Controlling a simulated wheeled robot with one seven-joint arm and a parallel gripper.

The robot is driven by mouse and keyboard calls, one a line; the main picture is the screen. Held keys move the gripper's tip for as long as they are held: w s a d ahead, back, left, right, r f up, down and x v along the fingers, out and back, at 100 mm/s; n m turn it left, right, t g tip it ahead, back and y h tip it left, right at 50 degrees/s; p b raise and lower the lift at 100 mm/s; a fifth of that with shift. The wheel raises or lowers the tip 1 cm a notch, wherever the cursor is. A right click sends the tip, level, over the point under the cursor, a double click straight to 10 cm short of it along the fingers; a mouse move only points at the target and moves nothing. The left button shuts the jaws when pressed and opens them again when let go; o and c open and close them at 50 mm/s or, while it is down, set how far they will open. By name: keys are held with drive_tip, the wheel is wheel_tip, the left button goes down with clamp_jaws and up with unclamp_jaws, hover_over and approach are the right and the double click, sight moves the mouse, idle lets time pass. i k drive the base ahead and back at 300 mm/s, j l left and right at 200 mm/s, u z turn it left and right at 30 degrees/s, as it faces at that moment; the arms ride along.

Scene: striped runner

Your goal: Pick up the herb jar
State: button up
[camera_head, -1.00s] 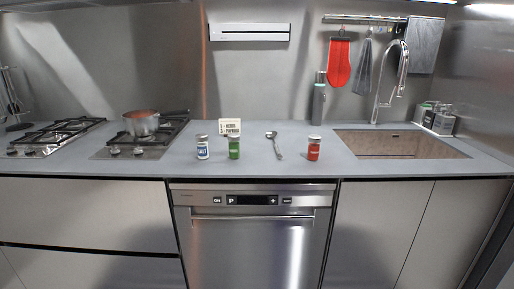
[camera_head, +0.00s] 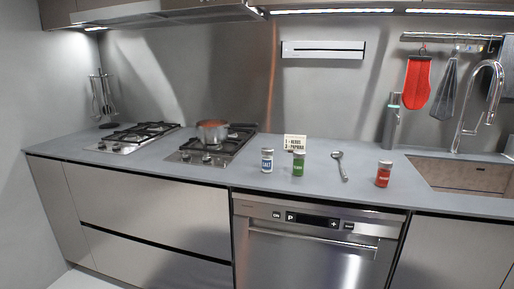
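The herb jar (camera_head: 298,164) is a small green jar with a grey lid. It stands upright on the grey counter, in the middle of the head view. A blue-and-white salt jar (camera_head: 267,161) stands just left of it, apart from it. A red jar (camera_head: 383,174) stands further right. A small sign (camera_head: 294,143) behind the herb jar lists herbs and paprika. My gripper is not in view.
A spoon (camera_head: 340,165) lies between the green and red jars. A pot (camera_head: 212,132) sits on the right-hand gas hob (camera_head: 186,156); another hob (camera_head: 127,146) is further left. A sink (camera_head: 455,178) is at right. A dishwasher (camera_head: 310,245) is below the counter.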

sight(299, 155)
drive_tip(key=i+j, duration=0.15)
drive_tip(key=i, duration=0.35)
drive_tip(key=i+j, duration=0.15)
drive_tip(key=i, duration=0.35)
drive_tip(key=u, duration=0.05)
